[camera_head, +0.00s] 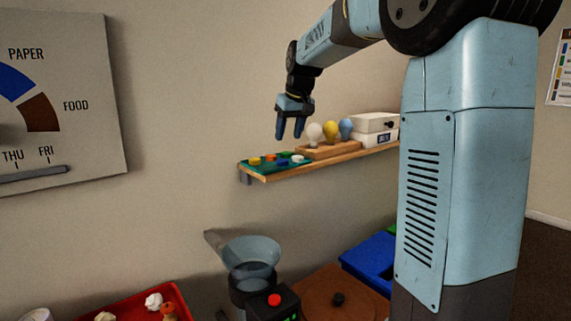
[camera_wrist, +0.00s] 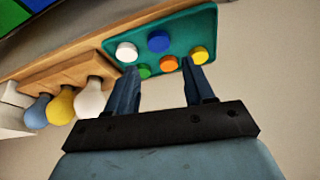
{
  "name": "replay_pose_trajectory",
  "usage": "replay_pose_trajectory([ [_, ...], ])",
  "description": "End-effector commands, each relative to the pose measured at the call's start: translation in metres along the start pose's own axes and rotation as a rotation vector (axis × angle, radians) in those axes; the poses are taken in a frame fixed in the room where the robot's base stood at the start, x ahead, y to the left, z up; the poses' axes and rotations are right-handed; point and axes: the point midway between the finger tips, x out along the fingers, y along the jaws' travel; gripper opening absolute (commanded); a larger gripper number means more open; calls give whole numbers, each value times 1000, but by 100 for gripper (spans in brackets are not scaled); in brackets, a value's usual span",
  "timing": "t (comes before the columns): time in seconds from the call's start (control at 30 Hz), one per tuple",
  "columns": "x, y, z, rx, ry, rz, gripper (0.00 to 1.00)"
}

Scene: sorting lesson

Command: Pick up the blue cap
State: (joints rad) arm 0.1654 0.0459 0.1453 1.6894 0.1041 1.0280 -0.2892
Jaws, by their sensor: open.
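The blue cap (camera_wrist: 159,41) lies on a green tray (camera_wrist: 204,22) among white, green, orange and yellow caps. In the head view, the blue cap (camera_head: 283,162) is small, near the front edge of the tray (camera_head: 263,170). My gripper (camera_head: 290,134) hangs above the tray, fingers pointing down, open and empty. In the wrist view, my gripper (camera_wrist: 159,68) has its fingers apart. The green cap (camera_wrist: 144,71) and orange cap (camera_wrist: 168,63) show between the fingertips, and the blue cap appears just beyond them.
The tray sits on a wooden wall shelf (camera_head: 325,162). Beside it, white, yellow and blue bulbs stand in a wooden holder (camera_head: 328,150), then a white box (camera_head: 374,133). Below are a funnel device (camera_head: 250,262), a red tray (camera_head: 135,305) and a blue bin (camera_head: 368,262).

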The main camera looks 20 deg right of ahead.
Motion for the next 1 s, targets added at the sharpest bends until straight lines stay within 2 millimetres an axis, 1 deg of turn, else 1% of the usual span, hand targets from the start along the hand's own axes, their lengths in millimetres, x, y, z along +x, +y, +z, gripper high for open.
replay_pose_trajectory([
  [0.03,10,0,0,0,-3,-1,53],
  [0.1,21,0,0,0,-3,-1,53],
  [0.2,33,0,0,0,-1,0,53],
  [0.53,51,1,0,1,-1,0,53],
  [0.67,66,3,-1,1,-2,0,53],
  [0.8,85,4,-2,1,-2,-1,53],
  [0.9,94,4,-2,1,-1,0,53],
  [1.0,96,4,-2,1,1,0,53],
])
